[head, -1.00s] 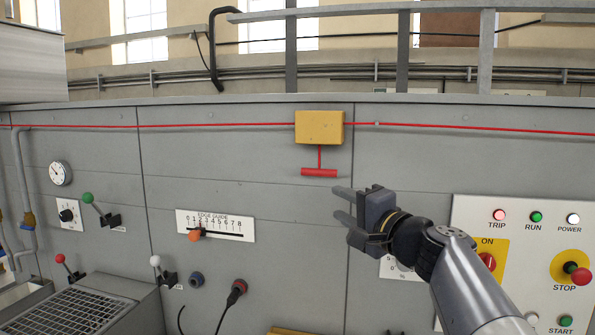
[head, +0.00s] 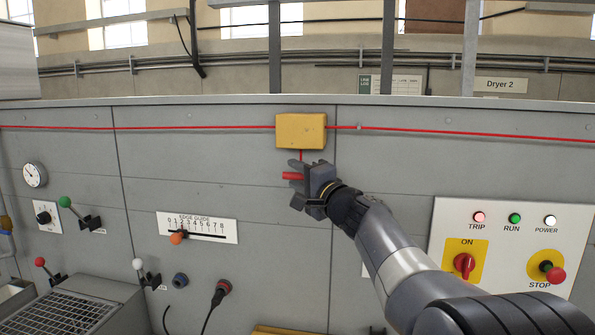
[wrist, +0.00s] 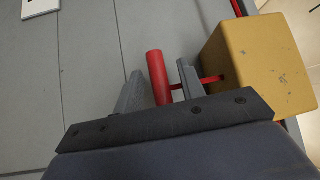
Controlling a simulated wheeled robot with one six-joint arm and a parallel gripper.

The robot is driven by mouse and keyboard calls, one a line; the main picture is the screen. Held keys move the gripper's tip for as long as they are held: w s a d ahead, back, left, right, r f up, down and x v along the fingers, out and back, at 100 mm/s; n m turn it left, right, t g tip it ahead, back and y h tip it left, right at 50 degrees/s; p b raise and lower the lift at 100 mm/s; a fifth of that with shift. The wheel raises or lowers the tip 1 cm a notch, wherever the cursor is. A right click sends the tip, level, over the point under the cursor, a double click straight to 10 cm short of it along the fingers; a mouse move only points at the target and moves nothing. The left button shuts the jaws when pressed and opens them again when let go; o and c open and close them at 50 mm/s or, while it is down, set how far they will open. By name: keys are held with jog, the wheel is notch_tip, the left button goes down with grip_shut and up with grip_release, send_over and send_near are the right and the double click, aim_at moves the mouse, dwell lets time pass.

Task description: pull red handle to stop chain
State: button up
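The red handle (head: 289,176) is a short T-bar hanging on a thin red stem below the yellow box (head: 301,131). My gripper (head: 295,181) is at the handle and hides its right part in the head view. In the wrist view the handle (wrist: 158,75) lies between my two fingers (wrist: 161,82). One finger is on the box side, across the stem, and the other is on the far side. The fingers are open, with small gaps visible beside the bar. The yellow box (wrist: 252,65) is at the right there.
A red cord (head: 430,132) runs along the grey wall through the box. A control panel (head: 500,235) at right has TRIP, RUN and POWER lamps, an ON switch and a STOP button. Levers and an edge guide scale (head: 197,226) are at left.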

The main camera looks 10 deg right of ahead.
jog(key=shift+w, duration=0.1)
jog(key=shift+c, duration=0.5)
grip_shut()
